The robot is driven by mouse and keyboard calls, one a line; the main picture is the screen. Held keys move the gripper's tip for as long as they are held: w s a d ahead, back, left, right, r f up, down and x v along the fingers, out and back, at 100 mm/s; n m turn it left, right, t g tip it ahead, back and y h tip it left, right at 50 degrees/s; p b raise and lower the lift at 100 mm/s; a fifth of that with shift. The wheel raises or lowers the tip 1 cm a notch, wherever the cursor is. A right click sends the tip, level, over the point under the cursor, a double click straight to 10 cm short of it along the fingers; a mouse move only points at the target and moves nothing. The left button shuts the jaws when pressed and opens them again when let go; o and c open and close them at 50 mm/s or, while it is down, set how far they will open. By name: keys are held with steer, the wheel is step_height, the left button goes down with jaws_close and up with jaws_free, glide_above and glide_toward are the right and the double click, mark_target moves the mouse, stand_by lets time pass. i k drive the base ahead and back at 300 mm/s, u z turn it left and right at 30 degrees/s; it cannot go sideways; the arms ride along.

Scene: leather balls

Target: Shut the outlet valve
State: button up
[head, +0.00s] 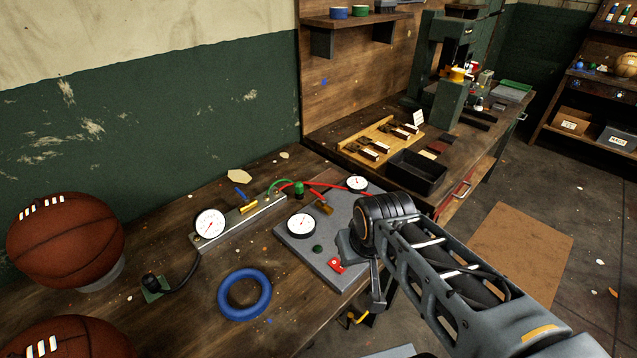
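Two small brass valves show on the bench; I cannot tell from markings which is the outlet valve. One brass valve (249,207) has a blue lever (241,193) and sits on a grey metal bar with a gauge (210,223). The other brass valve (325,208) has a red lever (317,196) and sits on a grey panel (297,247) with two gauges. My gripper (374,300) hangs at the panel's right edge, to the right of and nearer than both valves. It appears apart from them.
A red switch (337,265) and a green knob (299,189) are on or by the panel. A blue ring (244,294) lies in front. Brown balls (66,240) stand at left. A black tray (417,172) sits on the farther bench. Red and green tubes run behind the panel.

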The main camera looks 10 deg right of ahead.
mark_target(324, 200)
steer(key=u, duration=0.1)
steer(key=k, duration=0.5)
steer(key=z, duration=2)
steer(key=i, duration=1.5)
steer(key=u, duration=3.75)
steer(key=i, duration=0.5)
steer(key=u, duration=0.05)
